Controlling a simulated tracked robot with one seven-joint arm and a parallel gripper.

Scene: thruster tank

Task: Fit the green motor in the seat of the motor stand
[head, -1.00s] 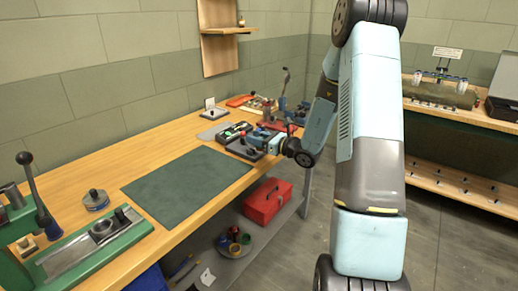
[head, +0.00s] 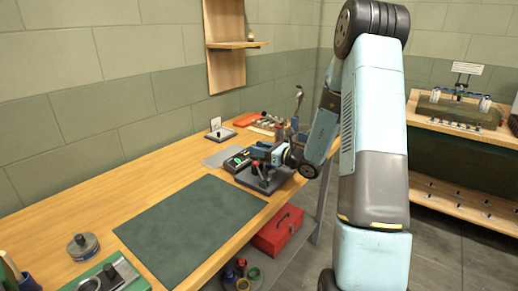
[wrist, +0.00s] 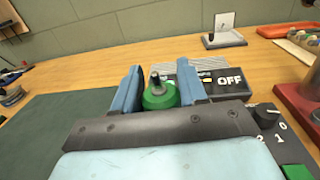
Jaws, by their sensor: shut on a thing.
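The green motor (wrist: 160,97) stands between the two blue fingers of my gripper (wrist: 160,85) in the wrist view, its dark shaft pointing up. The fingers are shut on it from both sides. The seat is not visible, and the motor's underside is hidden by my gripper.
A black box marked OFF (wrist: 228,83) is just beyond the fingers. A black panel with a knob (wrist: 266,115) is at the right. A green mat (head: 188,228) lies clear on the bench. A small stand with a white card (head: 219,132) is farther back.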

